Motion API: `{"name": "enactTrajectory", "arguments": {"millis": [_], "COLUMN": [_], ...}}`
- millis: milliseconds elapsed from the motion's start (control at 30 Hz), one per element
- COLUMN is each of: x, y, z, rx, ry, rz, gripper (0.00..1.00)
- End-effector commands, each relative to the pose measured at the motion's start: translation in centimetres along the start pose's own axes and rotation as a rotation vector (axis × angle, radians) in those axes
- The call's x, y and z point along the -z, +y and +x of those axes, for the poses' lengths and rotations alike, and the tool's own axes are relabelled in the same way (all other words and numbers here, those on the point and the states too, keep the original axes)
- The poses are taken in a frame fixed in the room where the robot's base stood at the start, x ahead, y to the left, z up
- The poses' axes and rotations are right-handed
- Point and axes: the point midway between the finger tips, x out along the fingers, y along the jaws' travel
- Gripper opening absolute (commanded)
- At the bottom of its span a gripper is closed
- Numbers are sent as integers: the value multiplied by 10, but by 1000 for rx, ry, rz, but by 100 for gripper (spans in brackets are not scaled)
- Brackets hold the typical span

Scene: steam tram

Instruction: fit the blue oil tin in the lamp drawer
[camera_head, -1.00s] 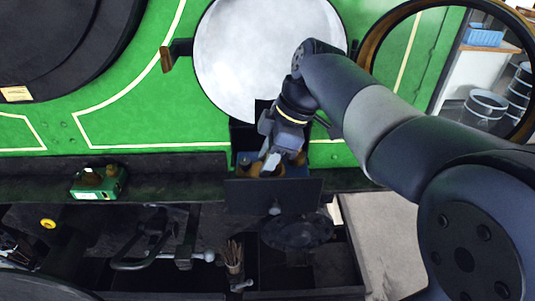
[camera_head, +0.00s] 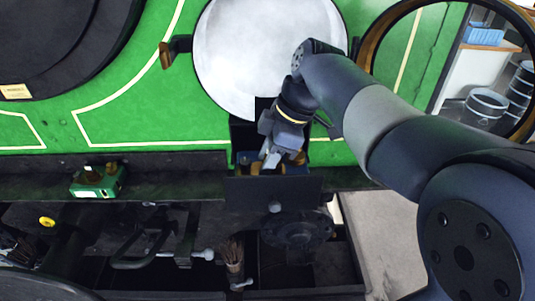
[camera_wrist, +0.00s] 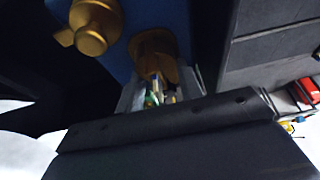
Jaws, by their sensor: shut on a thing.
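My gripper (camera_head: 271,160) points down over the open lamp drawer (camera_head: 273,190) and is shut on the blue oil tin (camera_wrist: 146,16). The fingers also show in the wrist view (camera_wrist: 157,90), around a brass fitting on the tin's top; a second brass fitting sits beside it. In the head view the tin is mostly hidden by my gripper and the drawer's dark front panel, with bits of blue and brass showing. The tin lies within the drawer's outline; I cannot tell whether it touches the floor. The drawer front also crosses the wrist view (camera_wrist: 170,145).
A green tin (camera_head: 97,182) with brass fittings stands on the dark ledge at left. A round white disc (camera_head: 265,50) is behind my gripper. Below the drawer are a dark wheel (camera_head: 298,230), a brush (camera_head: 232,252) and open trays.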

Motion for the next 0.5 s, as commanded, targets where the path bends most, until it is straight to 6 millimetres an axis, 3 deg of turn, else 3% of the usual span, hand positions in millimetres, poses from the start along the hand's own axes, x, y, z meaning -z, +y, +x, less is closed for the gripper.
{"name": "enactTrajectory", "arguments": {"millis": [433,467,500], "x": [0,0,0], "y": [0,0,0], "z": [0,0,0], "rx": [-2,-2,-2], "ry": [1,1,1], "rz": [-1,-1,-1], "gripper": [0,37,40]}}
